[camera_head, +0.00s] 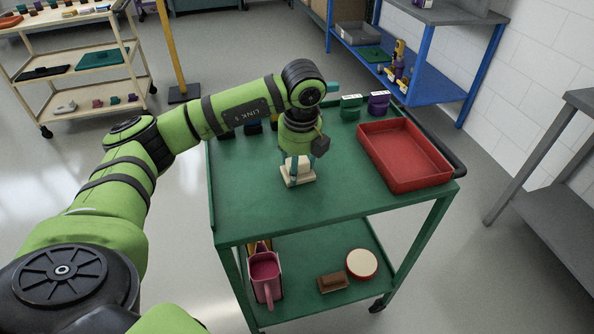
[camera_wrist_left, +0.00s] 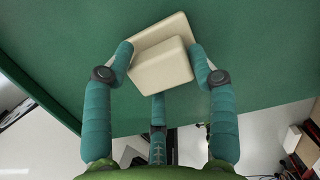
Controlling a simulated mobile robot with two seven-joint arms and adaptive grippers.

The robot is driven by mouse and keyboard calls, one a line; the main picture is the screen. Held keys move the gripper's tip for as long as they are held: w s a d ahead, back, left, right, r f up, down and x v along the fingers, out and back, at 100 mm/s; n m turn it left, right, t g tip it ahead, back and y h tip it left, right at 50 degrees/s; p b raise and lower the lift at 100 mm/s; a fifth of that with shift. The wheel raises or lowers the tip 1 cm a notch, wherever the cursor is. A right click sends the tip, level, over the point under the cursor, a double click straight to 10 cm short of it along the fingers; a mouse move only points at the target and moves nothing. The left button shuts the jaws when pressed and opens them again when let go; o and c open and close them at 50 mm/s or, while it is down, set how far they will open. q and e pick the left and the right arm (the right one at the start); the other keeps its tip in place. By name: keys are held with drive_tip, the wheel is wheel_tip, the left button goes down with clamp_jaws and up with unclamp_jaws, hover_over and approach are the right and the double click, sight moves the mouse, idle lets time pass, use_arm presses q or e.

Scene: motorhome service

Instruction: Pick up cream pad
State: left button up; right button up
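The cream pad (camera_head: 298,175) has a square base with a smaller raised block on top. It is on the green cart top (camera_head: 245,205), below my left gripper, and also shows in the left wrist view (camera_wrist_left: 161,66). My left gripper (camera_head: 298,166) points down at it, with teal fingers on either side of the raised block and a third finger at its near edge. In the left wrist view the fingertips (camera_wrist_left: 161,58) appear to touch the block. I cannot tell any lift off the cart. My right gripper is not in view.
A red tray (camera_head: 405,155) stands to the right on the cart top. Green (camera_head: 351,107) and purple (camera_head: 378,104) containers stand at its back edge. The lower shelf holds a pink jug (camera_head: 266,278), a brown block (camera_head: 333,282) and a round cream-topped item (camera_head: 361,264). The front left cart top is clear.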

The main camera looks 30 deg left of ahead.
use_arm(q)
drive_tip(key=c, duration=0.6)
drive_tip(key=shift+s+f, duration=0.1)
drive_tip(key=shift+r, duration=0.6)
wheel_tip(320, 180, up, 3)
drive_tip(key=shift+r+b, duration=0.1)
drive_tip(key=shift+b, duration=0.4)
drive_tip(key=w+d+r, duration=0.2)
drive_tip(key=d, duration=0.1)
drive_tip(key=w+d+r, duration=0.2)
drive_tip(key=w, duration=0.1)
drive_tip(key=w+d+r, duration=0.2)
drive_tip(key=w+d, duration=0.1)
drive_tip(key=shift+d+r+b, duration=0.35)
